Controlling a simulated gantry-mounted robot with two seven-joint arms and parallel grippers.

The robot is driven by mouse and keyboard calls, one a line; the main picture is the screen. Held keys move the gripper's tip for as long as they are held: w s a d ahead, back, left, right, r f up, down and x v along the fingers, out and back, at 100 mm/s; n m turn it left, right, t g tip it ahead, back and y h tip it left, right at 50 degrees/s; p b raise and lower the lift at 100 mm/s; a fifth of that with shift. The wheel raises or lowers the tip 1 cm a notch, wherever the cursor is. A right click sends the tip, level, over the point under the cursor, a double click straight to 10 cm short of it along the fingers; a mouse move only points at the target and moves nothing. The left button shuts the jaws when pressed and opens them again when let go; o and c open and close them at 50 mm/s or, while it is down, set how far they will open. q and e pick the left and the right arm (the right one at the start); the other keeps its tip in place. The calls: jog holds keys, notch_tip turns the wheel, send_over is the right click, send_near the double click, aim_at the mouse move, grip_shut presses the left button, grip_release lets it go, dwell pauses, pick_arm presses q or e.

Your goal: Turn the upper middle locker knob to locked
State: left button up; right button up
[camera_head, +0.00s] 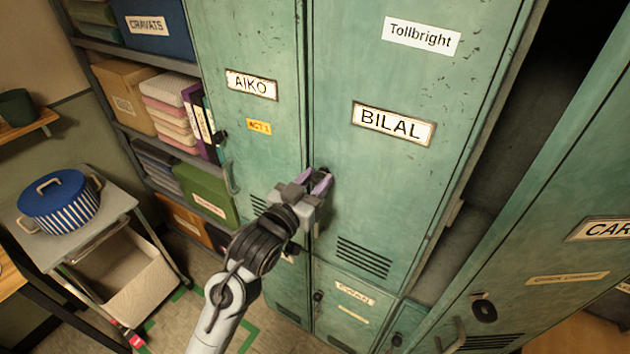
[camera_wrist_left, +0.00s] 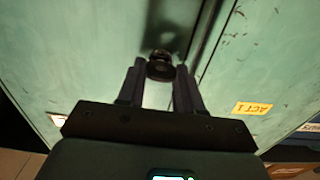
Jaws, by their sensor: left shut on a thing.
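The upper middle locker is the green door labelled BILAL (camera_head: 393,125), and it looks closed. Its dark knob (camera_head: 323,170) sits at the door's left edge. In the head view it is largely hidden by my left gripper (camera_head: 318,184). In the left wrist view the knob (camera_wrist_left: 160,65) is a dark round piece between the two fingers of my left gripper (camera_wrist_left: 160,78), which is shut on it. I cannot make out any mark on the knob, so its setting does not show. My right gripper is in neither view.
The AKO locker (camera_head: 250,84) with its own knob and handle is close on the left. Lower lockers (camera_head: 345,310) stand beneath. At right a green door labelled CAR (camera_head: 560,230) angles outward beside a dark opening. A cart with a blue striped pot (camera_head: 60,203) stands at left.

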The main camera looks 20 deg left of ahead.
pick_arm(q)
jog(key=shift+m, duration=0.3)
jog(key=m, duration=0.3)
jog(key=shift+m+p, duration=0.3)
jog(key=shift+p, duration=0.05)
jog(key=m, duration=0.4)
jog(key=shift+d+m, duration=0.1)
jog(key=shift+m, duration=0.2)
jog(key=m+b, duration=0.2)
jog(key=m, duration=0.2)
jog(key=shift+f, duration=0.2)
jog(key=m+b, duration=0.1)
jog(key=m, duration=0.2)
jog(key=shift+b, duration=0.4)
jog(key=shift+d+m+b, duration=0.1)
jog(key=shift+m+b, duration=0.4)
jog(key=shift+m, duration=0.5)
